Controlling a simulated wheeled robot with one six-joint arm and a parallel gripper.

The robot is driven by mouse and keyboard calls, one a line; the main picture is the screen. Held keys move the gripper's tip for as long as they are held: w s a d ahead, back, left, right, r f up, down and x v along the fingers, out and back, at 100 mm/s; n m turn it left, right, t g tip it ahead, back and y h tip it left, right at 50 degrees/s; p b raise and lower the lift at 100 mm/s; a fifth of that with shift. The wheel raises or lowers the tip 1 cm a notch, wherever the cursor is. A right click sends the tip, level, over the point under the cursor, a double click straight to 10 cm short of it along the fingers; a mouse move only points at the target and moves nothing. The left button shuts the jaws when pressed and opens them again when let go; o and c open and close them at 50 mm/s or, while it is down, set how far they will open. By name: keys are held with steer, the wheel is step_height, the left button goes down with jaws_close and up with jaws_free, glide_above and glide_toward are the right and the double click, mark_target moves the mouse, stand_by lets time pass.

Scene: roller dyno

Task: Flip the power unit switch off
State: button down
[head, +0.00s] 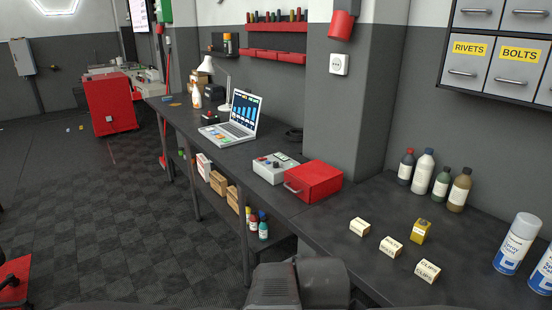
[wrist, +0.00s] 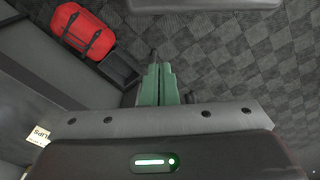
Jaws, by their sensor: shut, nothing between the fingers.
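A light grey box (head: 275,167) with a small red control and a dark panel on top sits on the bench between the laptop and a red case. It looks like the power unit; its switch is too small for me to tell its position. I do not make it out in the wrist view. My gripper (wrist: 157,72) shows in the wrist view with its green fingers together and nothing between them, above dark tiled floor. The fingers are not visible in the head view, where only dark parts of my arm show at the bottom.
The red case (head: 313,181) stands right of the grey box, and the open laptop (head: 237,119) left of it. Small labelled boxes (head: 391,246), bottles (head: 422,171) and spray cans (head: 517,243) stand on the right bench. A red bag (wrist: 85,32) shows in the wrist view.

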steer(key=w+d+r+m+b, duration=0.1)
steer(key=w+r+m, duration=0.3)
steer(key=w+m, duration=0.4)
steer(key=w+d+r+m+g+y+b, duration=0.1)
steer(key=w+d+r+m, duration=0.3)
steer(key=w+m, duration=0.4)
steer(key=w+d+r+m+g+y+b, duration=0.1)
steer(key=w+r+m, duration=0.5)
steer(key=m, duration=0.6)
steer(key=shift+w+d+m+b, duration=0.3)
steer(key=shift+w+d+b, duration=0.45)
steer(key=shift+w+d, duration=0.55)
steer(key=shift+r, duration=0.15)
